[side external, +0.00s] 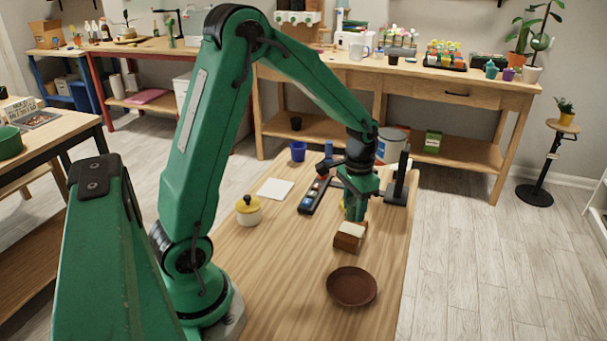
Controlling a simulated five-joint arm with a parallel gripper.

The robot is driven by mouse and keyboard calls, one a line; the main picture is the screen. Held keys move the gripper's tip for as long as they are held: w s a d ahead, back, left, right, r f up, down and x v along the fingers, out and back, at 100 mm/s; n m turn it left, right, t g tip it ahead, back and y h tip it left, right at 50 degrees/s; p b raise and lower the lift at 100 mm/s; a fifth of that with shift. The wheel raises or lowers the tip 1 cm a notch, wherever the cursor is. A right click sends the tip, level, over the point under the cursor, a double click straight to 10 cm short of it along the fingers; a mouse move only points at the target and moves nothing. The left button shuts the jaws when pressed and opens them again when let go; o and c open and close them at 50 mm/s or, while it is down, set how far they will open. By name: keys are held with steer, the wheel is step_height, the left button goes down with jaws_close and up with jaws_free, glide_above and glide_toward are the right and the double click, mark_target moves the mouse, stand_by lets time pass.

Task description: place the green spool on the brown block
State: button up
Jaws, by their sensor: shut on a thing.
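The brown block (348,240) sits on the wooden table below my gripper, and its top looks pale. My gripper (355,208) points down just above and behind the block, shut on a small green thing that I take for the green spool (356,214). The spool and the green fingers are hard to tell apart at this size. I cannot tell whether the spool touches the block. No other green spool shows on the table.
A brown saucer (352,287) lies in front of the block. A dark tray (314,195) and a black stand (400,182) flank my gripper. A yellow-lidded pot (248,211), a white sheet (273,189) and a blue cup (298,151) stand further left. The table's right front is clear.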

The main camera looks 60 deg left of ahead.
mark_target(353, 218)
steer(key=shift+a+f, duration=0.15)
steer(key=shift+a, duration=0.05)
steer(key=shift+f, duration=2)
steer(key=shift+f, duration=0.15)
steer(key=o, duration=1)
steer(key=shift+c, duration=0.2)
step_height(353, 218, up, 12)
steer(key=shift+f, duration=0.1)
steer(key=shift+r, duration=0.3)
